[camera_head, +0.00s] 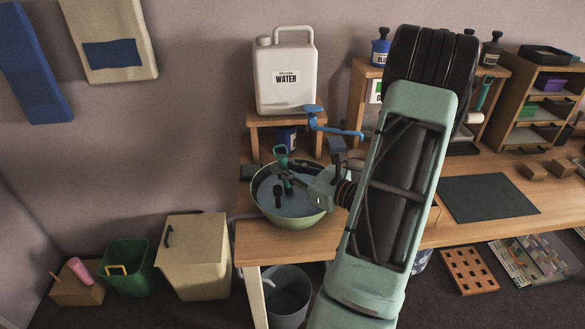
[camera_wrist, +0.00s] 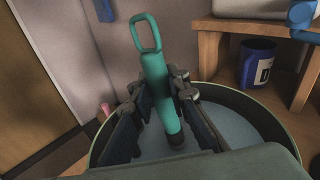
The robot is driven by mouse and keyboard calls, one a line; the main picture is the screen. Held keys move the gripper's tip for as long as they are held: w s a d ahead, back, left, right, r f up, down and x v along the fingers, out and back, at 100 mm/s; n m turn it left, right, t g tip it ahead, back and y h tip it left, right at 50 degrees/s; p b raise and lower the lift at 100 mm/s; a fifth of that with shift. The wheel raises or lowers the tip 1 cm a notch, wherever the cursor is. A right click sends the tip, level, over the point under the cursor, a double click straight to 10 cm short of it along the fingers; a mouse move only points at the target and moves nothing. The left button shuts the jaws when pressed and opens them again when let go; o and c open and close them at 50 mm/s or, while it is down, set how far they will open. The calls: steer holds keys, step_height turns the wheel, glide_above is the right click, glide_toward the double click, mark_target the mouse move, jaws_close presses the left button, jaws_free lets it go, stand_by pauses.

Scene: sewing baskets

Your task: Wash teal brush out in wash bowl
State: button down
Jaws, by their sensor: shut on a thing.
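The teal brush (camera_wrist: 156,80) stands nearly upright in my gripper (camera_wrist: 162,112), its loop handle on top. My gripper is shut on it, with a finger on each side. In the head view the brush (camera_head: 281,155) and my gripper (camera_head: 287,178) are over the wash bowl (camera_head: 326,204). The bowl is green and holds grey-blue water. The brush's lower end is at or just above the water; I cannot tell if it touches. The bowl also shows in the wrist view (camera_wrist: 262,118). A dark object (camera_head: 277,194) shows in the bowl, possibly a reflection or shadow.
A blue tap (camera_head: 335,128) and a white water jug (camera_head: 284,78) on a wooden stand (camera_head: 254,138) are behind the bowl. A dark mat (camera_head: 488,198) lies to the right. A grey bucket (camera_head: 287,292) stands below the table edge.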

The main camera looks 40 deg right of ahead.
mark_target(285, 146)
steer(key=shift+w+a, duration=0.45)
steer(key=shift+a, duration=0.2)
steer(key=shift+d, duration=0.1)
steer(key=shift+s+d, duration=0.4)
steer(key=shift+d, duration=0.2)
steer(key=shift+s+d, duration=0.4)
steer(key=shift+d, duration=0.2)
steer(key=shift+r, duration=0.1)
steer(key=shift+w+a+r+p, duration=0.1)
steer(key=shift+a+r+p, duration=0.1)
steer(key=shift+r+p, duration=1.1)
steer(key=shift+w+a+r+p, duration=0.15)
steer(key=shift+r+p, duration=0.7)
steer(key=shift+r, duration=0.85)
